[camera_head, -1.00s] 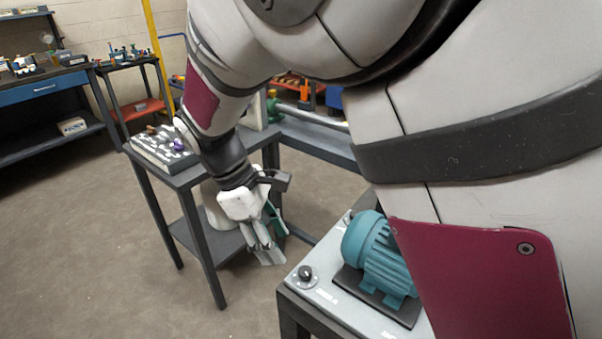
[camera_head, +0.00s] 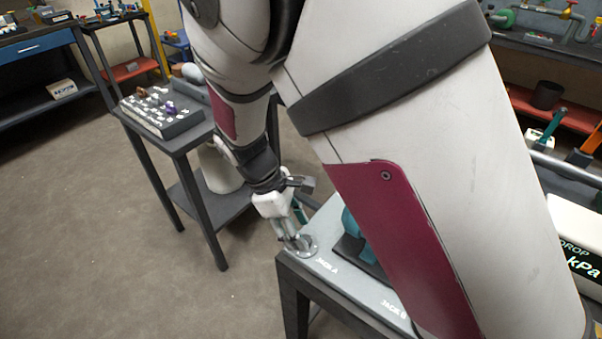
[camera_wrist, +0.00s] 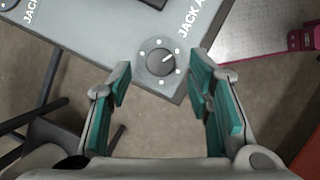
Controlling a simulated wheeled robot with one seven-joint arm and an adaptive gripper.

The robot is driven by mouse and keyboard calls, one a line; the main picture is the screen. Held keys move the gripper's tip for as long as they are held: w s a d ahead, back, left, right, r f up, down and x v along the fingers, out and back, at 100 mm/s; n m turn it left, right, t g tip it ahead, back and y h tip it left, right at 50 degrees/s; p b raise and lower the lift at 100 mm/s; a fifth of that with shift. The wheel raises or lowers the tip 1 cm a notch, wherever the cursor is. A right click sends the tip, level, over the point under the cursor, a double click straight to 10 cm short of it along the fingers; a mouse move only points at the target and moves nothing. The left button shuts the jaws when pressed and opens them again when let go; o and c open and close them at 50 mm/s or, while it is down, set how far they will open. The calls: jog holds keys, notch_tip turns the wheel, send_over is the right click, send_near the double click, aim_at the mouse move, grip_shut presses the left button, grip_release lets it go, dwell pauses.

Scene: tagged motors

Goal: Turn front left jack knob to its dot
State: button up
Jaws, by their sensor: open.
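The JACK A knob (camera_wrist: 160,61) is a dark round knob with a white pointer line, on a grey round plate ringed by several white dots. The pointer aims toward the upper right in the wrist view. The plate sits at the left corner of the grey bench top (camera_head: 335,262); in the head view the knob is mostly hidden by my fingers. My gripper (camera_wrist: 163,75) is open, its teal-padded fingers on either side of the knob in that view, with nothing between them. In the head view my gripper (camera_head: 297,243) is at the plate; contact cannot be told.
A teal motor (camera_head: 349,222) on a dark base stands behind, mostly hidden by my arm. JACK B (camera_head: 393,309) is lettered farther along the bench. A side table (camera_head: 185,140) with a board of small parts stands left. The floor in front is clear.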

jog(key=shift+x, duration=1.2)
grip_shut()
jog(key=shift+m, duration=0.3)
jog(key=m+g, duration=0.1)
jog(key=m, duration=0.1)
jog(key=m+g+y+p, duration=0.1)
jog(key=m, duration=0.2)
jog(key=shift+w, duration=0.2)
jog(key=m+y, duration=0.1)
jog(key=m, duration=0.2)
jog(key=m+g, duration=0.1)
jog(key=m, duration=0.2)
jog(key=shift+w+d+y, duration=0.1)
jog(key=shift+d+y, duration=0.05)
jog(key=shift+y, duration=0.25)
jog(key=shift+p, duration=0.3)
